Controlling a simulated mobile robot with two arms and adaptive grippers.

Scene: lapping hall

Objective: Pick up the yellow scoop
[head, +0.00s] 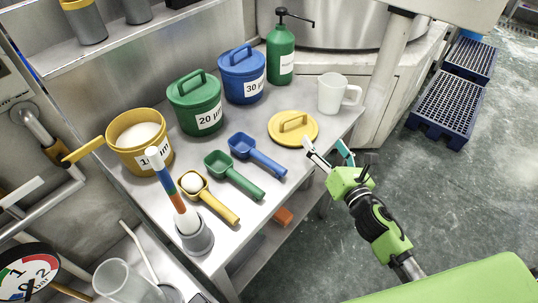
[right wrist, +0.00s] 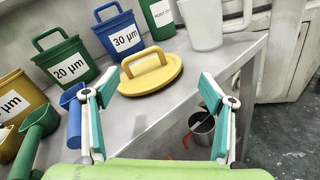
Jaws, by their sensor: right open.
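The yellow scoop (head: 220,206) lies on the metal bench at its front left, its bowl holding white powder and its handle pointing toward the lower right. It lies beside the green scoop and behind a grey cup. My right gripper (head: 324,149) is open and empty at the bench's right edge, near the yellow lid and well to the right of the yellow scoop. In the right wrist view its two fingers (right wrist: 150,90) are spread wide with the yellow lid beyond them. My left gripper is not in view.
A green scoop (head: 238,178) and blue scoop (head: 262,158) lie between the yellow scoop and the yellow lid (head: 309,134). An open yellow bucket (head: 155,161) of white powder stands behind. The grey cup (head: 199,241) holds an upright striped tool. A white mug (head: 330,95) stands at right.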

